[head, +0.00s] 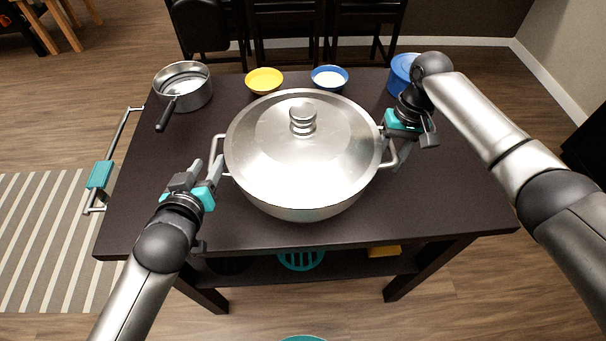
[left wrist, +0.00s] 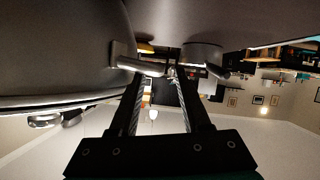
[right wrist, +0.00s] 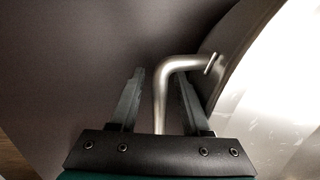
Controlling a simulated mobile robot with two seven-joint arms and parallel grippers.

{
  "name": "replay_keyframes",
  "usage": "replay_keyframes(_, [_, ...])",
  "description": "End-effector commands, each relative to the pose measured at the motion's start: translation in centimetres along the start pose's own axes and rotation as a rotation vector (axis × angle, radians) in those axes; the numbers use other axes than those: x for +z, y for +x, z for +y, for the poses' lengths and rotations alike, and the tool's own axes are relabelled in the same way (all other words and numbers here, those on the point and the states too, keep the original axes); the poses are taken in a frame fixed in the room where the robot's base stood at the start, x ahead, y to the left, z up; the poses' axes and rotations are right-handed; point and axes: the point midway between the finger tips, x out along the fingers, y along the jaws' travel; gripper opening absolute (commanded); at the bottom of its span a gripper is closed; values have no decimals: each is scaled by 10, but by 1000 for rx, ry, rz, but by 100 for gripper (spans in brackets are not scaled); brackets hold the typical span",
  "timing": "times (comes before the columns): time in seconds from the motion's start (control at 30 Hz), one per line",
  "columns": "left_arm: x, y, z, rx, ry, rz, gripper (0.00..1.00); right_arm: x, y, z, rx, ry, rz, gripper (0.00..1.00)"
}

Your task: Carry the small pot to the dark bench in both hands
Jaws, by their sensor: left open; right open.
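A steel two-handled pot (head: 265,185) with a domed lid (head: 260,135) and knob stands upright on a dark brown table (head: 450,205). My left gripper (head: 215,168) is open at the pot's left handle (head: 213,150). In the left wrist view the handle (left wrist: 135,60) lies just past the fingertips (left wrist: 160,75), partly across the gap. My right gripper (head: 402,148) is open at the right handle (head: 391,162). In the right wrist view that handle's bar (right wrist: 162,95) passes between the spread fingers (right wrist: 158,80). I cannot tell which surface is the dark bench.
A grey saucepan (head: 196,95) with a black handle stands at the back left. A yellow bowl (head: 264,80), a blue bowl (head: 329,78) and a blue container (head: 400,75) line the back edge. Dark chairs (head: 285,25) stand behind. A dark piece of furniture (head: 588,145) shows at far right.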

Motion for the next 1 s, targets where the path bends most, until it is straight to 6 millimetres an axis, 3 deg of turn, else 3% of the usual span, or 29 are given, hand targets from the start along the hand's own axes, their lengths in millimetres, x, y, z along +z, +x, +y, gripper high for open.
replay_keyframes(0.23, [0,-13,0,0,-1,0,47,0,-1,0,-1,-1,0,48])
replay_keyframes(0.37, [0,-14,0,-1,0,0,47,-1,-12,0,-2,0,3,48])
replay_keyframes(0.8, [0,-14,0,-1,0,0,47,0,-99,0,-1,-1,3,48])
replay_keyframes(1.0, [0,-14,0,-1,0,1,47,0,-118,0,0,0,1,48])
